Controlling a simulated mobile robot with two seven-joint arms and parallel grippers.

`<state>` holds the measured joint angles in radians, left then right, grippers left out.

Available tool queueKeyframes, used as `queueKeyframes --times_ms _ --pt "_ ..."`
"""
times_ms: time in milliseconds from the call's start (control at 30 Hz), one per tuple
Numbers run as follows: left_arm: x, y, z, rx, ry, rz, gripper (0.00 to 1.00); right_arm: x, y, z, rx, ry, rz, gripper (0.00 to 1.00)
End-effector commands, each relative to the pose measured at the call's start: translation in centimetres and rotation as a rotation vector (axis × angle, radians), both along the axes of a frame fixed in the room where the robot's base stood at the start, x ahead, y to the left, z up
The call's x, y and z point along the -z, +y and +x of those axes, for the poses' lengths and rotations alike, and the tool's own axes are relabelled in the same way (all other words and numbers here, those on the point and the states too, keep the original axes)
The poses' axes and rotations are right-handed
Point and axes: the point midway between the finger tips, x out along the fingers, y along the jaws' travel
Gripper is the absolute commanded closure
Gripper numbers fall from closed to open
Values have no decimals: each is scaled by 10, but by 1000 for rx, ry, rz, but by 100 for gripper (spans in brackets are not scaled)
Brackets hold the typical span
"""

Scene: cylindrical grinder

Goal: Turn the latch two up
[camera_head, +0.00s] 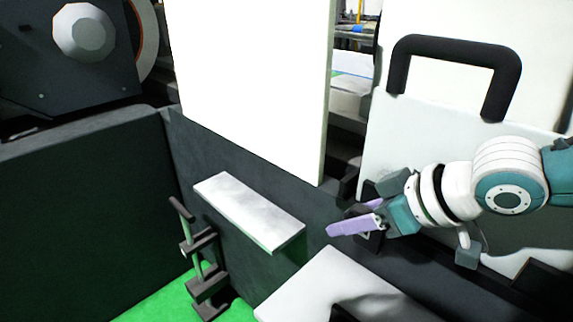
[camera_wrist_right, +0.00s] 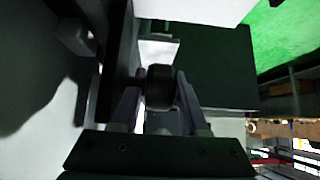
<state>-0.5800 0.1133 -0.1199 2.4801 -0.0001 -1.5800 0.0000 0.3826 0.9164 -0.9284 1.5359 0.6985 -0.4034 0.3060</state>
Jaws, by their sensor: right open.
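My right gripper (camera_head: 352,220), with purple fingers, reaches in from the right in the head view, in front of the dark machine wall below the white panels. It also shows in the right wrist view (camera_wrist_right: 160,103), fingers apart. A dark rounded piece (camera_wrist_right: 160,88) lies between the fingertips in that view; it may be the latch, but I cannot tell which latch. The fingers look apart from each other on either side of it, and I cannot tell whether they touch it. In the head view this piece is largely hidden by the gripper. My left gripper is out of view.
A white door with a black handle (camera_head: 455,50) stands behind my right arm. A pale ledge (camera_head: 248,210) juts from the wall to the left. Below it is a dark bracket with a rod (camera_head: 200,262). A grey-white surface (camera_head: 310,290) lies below the gripper.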

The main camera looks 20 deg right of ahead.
Motion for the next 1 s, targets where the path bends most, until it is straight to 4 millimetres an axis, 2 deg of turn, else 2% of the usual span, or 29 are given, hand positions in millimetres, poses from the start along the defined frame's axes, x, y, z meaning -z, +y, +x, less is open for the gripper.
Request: queueKeyframes --times_ms 33,200,400,1000 --pt "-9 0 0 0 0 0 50 -11 -3 -7 -2 2 -3 56" --pt "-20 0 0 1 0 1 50 -36 -14 -32 -1 4 -5 56" --pt "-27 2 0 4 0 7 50 -54 -21 -49 -1 1 -3 56" --pt "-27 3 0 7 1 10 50 -59 -21 -53 -1 -1 0 56"
